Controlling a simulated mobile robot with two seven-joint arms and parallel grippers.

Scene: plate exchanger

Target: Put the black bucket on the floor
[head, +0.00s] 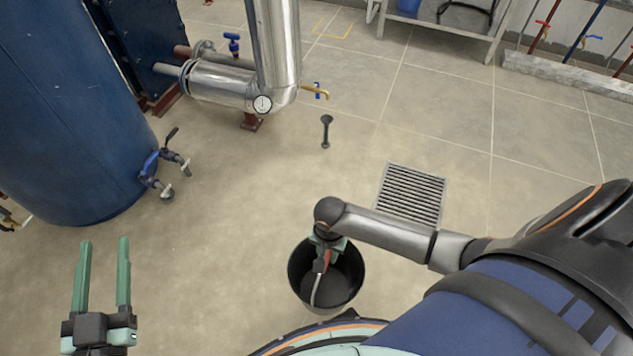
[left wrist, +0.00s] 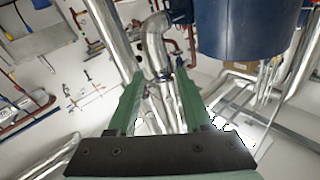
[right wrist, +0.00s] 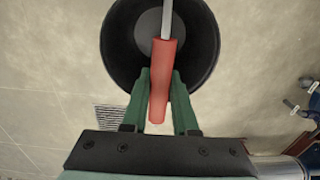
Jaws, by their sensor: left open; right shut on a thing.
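The black bucket (head: 293,268) hangs below or stands under my right gripper, in the lower middle of the head view. I cannot tell whether its bottom touches the floor. My right gripper (head: 326,243) is shut on the red grip (right wrist: 158,105) of the bucket's wire handle. In the right wrist view the bucket (right wrist: 118,48) opens toward the camera and looks dark and empty. My left gripper (head: 104,242) is open and empty at the lower left, well away from the bucket. In the left wrist view its green fingers (left wrist: 160,80) are apart with nothing between them.
Bare floor (head: 230,220) lies around the bucket. A floor drain grate (head: 411,194) is just beyond it to the right. A blue tank (head: 65,120) with valves (head: 160,170) stands at the left. Steel pipes (head: 235,85) and a small black floor fitting (head: 326,130) are farther back.

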